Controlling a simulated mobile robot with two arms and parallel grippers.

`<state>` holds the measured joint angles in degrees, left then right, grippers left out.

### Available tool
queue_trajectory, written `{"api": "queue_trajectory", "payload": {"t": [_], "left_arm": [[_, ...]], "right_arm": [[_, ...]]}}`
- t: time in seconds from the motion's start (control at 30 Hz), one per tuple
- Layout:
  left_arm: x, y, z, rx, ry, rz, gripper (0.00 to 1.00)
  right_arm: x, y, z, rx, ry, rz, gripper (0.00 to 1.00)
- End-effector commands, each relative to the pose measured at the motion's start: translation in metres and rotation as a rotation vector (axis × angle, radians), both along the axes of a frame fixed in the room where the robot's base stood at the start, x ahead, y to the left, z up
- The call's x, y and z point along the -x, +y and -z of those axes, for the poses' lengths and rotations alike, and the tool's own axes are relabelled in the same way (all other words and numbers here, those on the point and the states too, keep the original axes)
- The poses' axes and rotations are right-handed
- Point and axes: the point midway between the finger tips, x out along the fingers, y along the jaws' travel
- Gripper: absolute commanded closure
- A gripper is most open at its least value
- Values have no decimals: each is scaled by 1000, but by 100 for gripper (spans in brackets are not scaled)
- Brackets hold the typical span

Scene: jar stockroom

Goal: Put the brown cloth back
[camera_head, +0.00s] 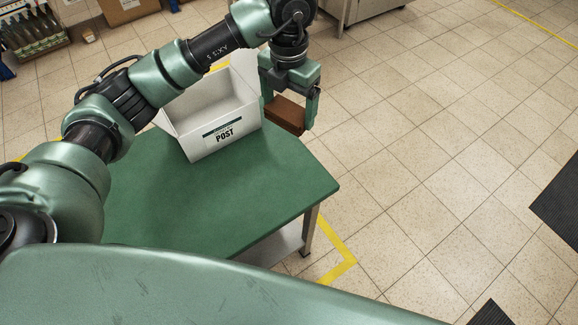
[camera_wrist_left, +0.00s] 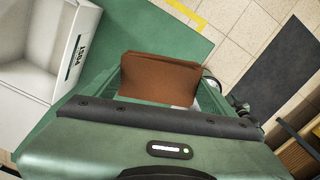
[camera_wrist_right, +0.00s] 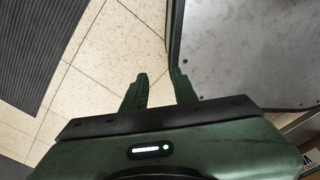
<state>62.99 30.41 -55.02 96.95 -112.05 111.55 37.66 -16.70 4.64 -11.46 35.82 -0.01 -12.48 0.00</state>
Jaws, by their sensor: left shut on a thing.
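The brown cloth (camera_head: 285,115) is a folded, flat-looking reddish-brown block. My left gripper (camera_head: 291,104) is shut on it, with a finger on either side, and holds it just right of the white POST box. It also shows in the left wrist view (camera_wrist_left: 160,78), between the fingers and over the edge of the green table top. How far above the table's height it is, I cannot tell. My right gripper (camera_wrist_right: 160,84) shows only in the right wrist view, open and empty above the tiled floor.
The open white box (camera_head: 222,136) marked POST stands on the far part of the green table (camera_head: 235,195); its visible inside is empty. The table's near part is clear. Tiled floor (camera_head: 440,150) lies open to the right, with dark mats (camera_head: 560,200). A bottle crate (camera_head: 35,40) is far left.

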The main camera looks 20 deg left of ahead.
Motion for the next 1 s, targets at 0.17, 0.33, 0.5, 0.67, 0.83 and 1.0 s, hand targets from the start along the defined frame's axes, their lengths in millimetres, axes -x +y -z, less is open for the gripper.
{"api": "queue_trajectory", "payload": {"t": [0.17, 0.33, 0.5, 0.67, 0.83, 1.0], "left_arm": [[0, 0, 24, 0, 7, -40, 52], [1, 0, 69, -1, 8, -39, 52], [1, 0, 114, -1, 6, -37, 52], [0, -1, 145, 0, 3, -35, 52], [-1, -1, 159, 1, 1, -36, 52], [0, 0, 184, -1, 4, -36, 52]], "right_arm": [[8, 6, -4, -7, 11, 2, 72], [13, 6, -10, -6, 19, 2, 72], [13, 4, -16, -4, 19, 1, 72], [13, 1, -19, -1, 20, 1, 72], [13, -1, -20, 2, 19, 0, 72], [12, -2, -23, 3, 18, 0, 72]]}}
